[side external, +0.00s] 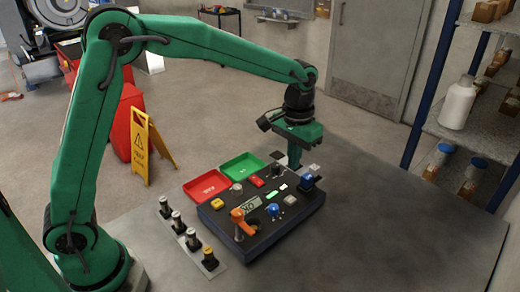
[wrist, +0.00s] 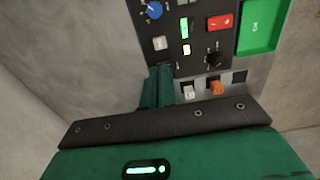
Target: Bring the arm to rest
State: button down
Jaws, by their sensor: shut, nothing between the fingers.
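My green arm reaches from the left over the table, and my gripper (side external: 294,160) points down at the far right edge of the dark control panel (side external: 262,230). In the wrist view my gripper's two green fingers (wrist: 157,88) are together with nothing between them. They show beside the panel's edge, left of a white switch (wrist: 189,91) and an orange switch (wrist: 216,87). Whether the fingertips touch the panel cannot be told. The panel bears an orange lever (side external: 240,218), a blue knob (wrist: 153,9), a red button (wrist: 219,22) and lit green indicators (wrist: 184,28).
A red tray (side external: 207,187) and a green tray (side external: 240,166) lie behind the panel. A strip with several small knobs (side external: 187,234) lies at its left. The grey table (side external: 390,235) is clear at the right. A shelf (side external: 475,125) stands at the far right.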

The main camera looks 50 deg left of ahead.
jog(key=shift+r, duration=0.5)
